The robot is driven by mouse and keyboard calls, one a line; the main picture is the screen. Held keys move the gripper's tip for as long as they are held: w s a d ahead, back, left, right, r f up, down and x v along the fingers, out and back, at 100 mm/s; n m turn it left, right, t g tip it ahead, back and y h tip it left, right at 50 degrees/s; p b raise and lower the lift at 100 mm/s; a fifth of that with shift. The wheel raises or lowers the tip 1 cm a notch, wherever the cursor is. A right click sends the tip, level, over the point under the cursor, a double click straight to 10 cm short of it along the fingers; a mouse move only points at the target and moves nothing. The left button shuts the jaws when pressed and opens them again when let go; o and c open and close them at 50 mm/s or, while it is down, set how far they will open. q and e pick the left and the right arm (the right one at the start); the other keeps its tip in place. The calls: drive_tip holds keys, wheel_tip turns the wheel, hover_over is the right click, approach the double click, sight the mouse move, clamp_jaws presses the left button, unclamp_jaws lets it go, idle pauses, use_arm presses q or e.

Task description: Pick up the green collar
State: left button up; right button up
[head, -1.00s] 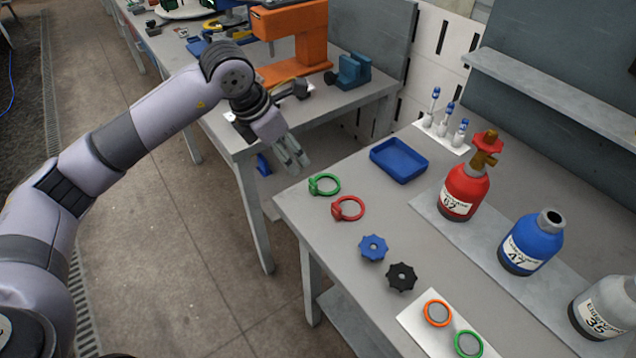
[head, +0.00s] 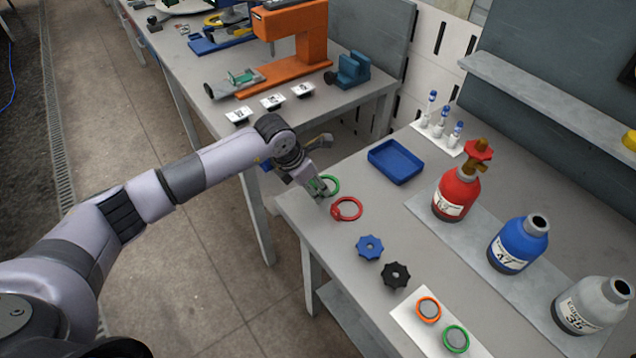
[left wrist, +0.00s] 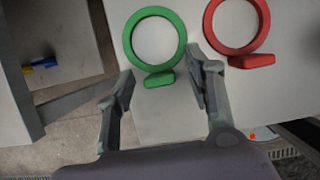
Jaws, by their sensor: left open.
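The green collar (head: 331,185) lies flat near the left corner of the bench, partly hidden by my left gripper (head: 319,194) in the head view. In the left wrist view the green collar (left wrist: 154,38) shows as a ring with a small block (left wrist: 159,79) at its near side. My left gripper (left wrist: 163,82) is open there, its two fingertips on either side of that block. Nothing is held. I cannot tell whether the fingers touch it. My right gripper is not in view.
A red collar (head: 347,209) lies close to the right of the green one. A blue tray (head: 396,162), a blue knob (head: 369,248), a black knob (head: 396,275) and bottles (head: 456,192) stand farther along the bench (head: 300,222). The bench's left edge is close to the gripper.

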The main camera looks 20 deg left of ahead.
use_arm(q)
drive_tip(key=shift+f, duration=0.1)
drive_tip(key=shift+c, duration=0.3)
drive_tip(key=c, duration=1)
